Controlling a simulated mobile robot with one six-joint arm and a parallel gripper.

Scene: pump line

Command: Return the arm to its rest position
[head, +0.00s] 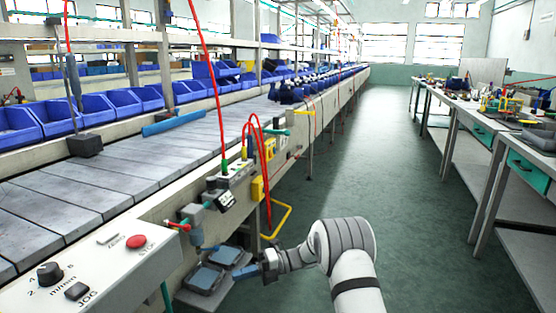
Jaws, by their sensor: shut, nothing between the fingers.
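My arm reaches up from the bottom of the head view and bends left toward the side of the conveyor line. My gripper (247,271) is at its end, low beside the line, with its blue fingertips pointing left. It is shut and holds nothing that I can see. Its tips are close to two dark blue-grey pads (203,278) on a small grey shelf at the line's side. I cannot tell whether the tips touch the nearer pad or the shelf.
The conveyor (75,195) runs along the left, with blue bins (65,118) behind it. A control panel (100,262) with a red button stands at front left. Red hoses (268,160) hang near my arm. Cluttered workbenches (480,125) stand right. The green aisle floor (385,150) between is clear.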

